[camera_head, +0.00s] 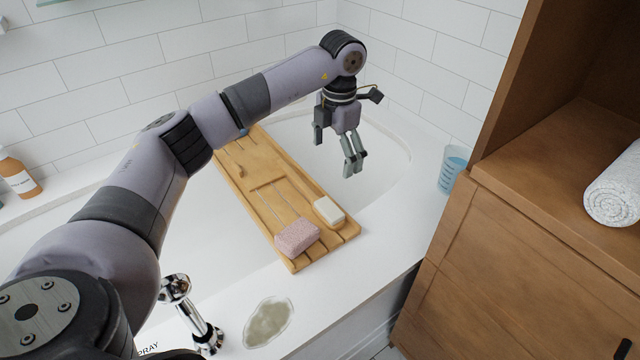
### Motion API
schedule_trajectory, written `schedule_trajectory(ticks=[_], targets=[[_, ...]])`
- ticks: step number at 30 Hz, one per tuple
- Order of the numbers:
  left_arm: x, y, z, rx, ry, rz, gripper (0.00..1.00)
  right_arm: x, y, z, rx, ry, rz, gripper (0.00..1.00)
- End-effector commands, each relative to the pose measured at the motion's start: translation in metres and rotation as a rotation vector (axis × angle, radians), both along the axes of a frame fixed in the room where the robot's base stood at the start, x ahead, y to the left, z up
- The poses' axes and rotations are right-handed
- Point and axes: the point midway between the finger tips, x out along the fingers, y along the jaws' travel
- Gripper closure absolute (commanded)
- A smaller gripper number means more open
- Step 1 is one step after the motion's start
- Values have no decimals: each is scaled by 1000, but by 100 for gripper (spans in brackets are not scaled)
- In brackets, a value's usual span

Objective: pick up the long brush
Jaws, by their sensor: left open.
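I cannot clearly make out a long brush. A small slim brown thing (240,171) lies on the wooden bath tray (262,200), near where my left arm covers part of the tray; I cannot tell if it is part of a brush. My left gripper (337,152) is open and empty, pointing down over the bathtub, to the right of the tray and apart from it. My right gripper is not in view.
A pink sponge (297,237) and a white soap bar (329,211) lie on the tray's near end. A blue cup (452,170) stands on the tub's right rim. A chrome tap (193,312) stands at the front. A wooden cabinet (520,250) with a rolled towel (614,190) is at right.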

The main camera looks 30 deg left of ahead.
Motion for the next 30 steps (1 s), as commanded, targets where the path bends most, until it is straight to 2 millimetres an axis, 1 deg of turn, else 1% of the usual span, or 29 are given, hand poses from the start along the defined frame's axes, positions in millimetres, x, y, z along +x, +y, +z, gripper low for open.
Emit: schedule_trajectory(ticks=[5, 12, 15, 18, 23, 25, 30], targets=[[-1, 1, -29, 0, 5, -2, 8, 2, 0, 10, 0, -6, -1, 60], [-1, 3, -82, -1, 6, 0, 8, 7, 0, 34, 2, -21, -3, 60], [0, 3, -100, -1, 4, -1, 8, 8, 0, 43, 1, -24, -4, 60], [0, 4, -113, -1, 3, -1, 8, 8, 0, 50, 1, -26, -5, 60], [1, 4, -122, -1, 0, -2, 8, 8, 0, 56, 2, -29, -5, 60], [0, 5, -129, -1, 1, -2, 8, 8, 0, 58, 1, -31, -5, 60], [-3, 7, -155, -2, 4, -1, 8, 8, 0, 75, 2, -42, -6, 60]])
